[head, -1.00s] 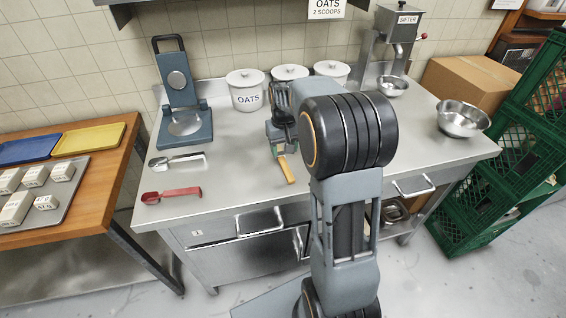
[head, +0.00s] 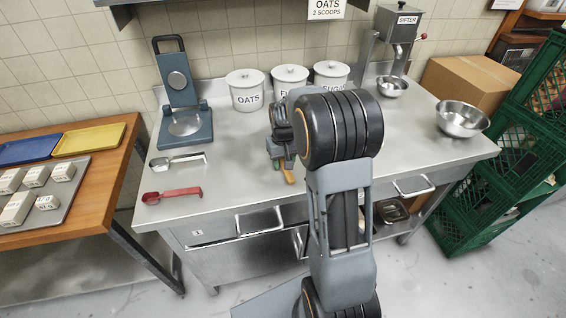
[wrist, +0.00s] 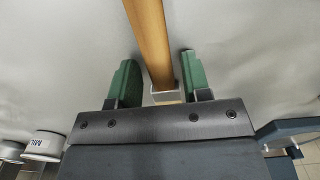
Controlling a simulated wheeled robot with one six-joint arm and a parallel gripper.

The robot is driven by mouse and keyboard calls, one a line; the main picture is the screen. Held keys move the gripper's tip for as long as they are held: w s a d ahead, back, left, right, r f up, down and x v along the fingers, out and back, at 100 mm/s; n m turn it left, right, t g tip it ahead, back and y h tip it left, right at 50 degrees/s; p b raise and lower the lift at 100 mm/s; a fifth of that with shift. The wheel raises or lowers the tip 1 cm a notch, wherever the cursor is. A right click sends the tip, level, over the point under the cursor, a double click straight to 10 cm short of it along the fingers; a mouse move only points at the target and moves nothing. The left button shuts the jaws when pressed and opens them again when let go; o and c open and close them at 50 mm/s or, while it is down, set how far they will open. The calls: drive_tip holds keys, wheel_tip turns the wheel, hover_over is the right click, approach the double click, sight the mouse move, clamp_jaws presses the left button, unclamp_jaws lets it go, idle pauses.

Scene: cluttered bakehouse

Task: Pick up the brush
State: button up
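The brush has a tan wooden handle (head: 289,177) whose near end sticks out below my gripper in the head view. In the wrist view the handle (wrist: 152,40) runs up between the fingers, and a pale band sits at its lower end near the palm. The bristles are hidden. My gripper (wrist: 158,76) has green fingers, one on each side of the handle, with a narrow gap on both sides. It is open and holds nothing. In the head view the gripper (head: 281,162) is low over the steel worktop.
A red scoop (head: 172,194) and a metal scoop (head: 178,160) lie left on the steel worktop (head: 230,180). A blue press (head: 184,115) stands behind them. Canisters (head: 246,92) line the back. A steel bowl (head: 462,118) stands at right. The middle right is clear.

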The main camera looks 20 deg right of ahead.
drive_tip(key=c, duration=0.6)
drive_tip(key=shift+r, duration=0.1)
drive_tip(key=shift+r, duration=0.7)
drive_tip(key=s+a+r, duration=0.2)
drive_tip(key=s+r, duration=0.1)
drive_tip(key=s, duration=0.1)
drive_tip(key=s+a+r+b, duration=0.1)
drive_tip(key=s+a+r, duration=0.2)
drive_tip(key=r, duration=0.1)
drive_tip(key=s+a+r, duration=0.2)
drive_tip(key=s+r, duration=0.2)
drive_tip(key=shift+s+a+r+b, duration=0.2)
drive_tip(key=shift+s+a+b, duration=0.1)
drive_tip(key=shift+s+a, duration=0.1)
